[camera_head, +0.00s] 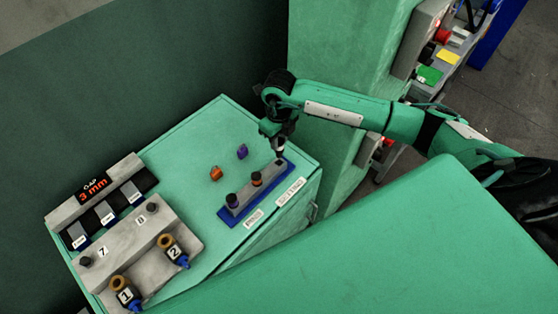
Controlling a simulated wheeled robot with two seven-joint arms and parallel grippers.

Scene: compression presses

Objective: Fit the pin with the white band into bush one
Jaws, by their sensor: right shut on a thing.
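My right gripper (279,146) points down over the far right end of the blue pin rack (241,216). It is shut on a dark pin with a white band (280,153), just above or still in the rack's end place; I cannot tell which. Bush one (122,282), marked with a 1, has a tan ring on top and a blue lower part. It sits at the near left of the grey fixture (150,269). My left gripper is not in view.
A pin with an orange band (256,179) and one with a purple band (232,200) stand in the rack. Bush two (167,241) is beside bush one. Loose orange (215,174) and purple (242,152) pieces lie behind the rack. A gap display (93,189) reads 3 mm.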

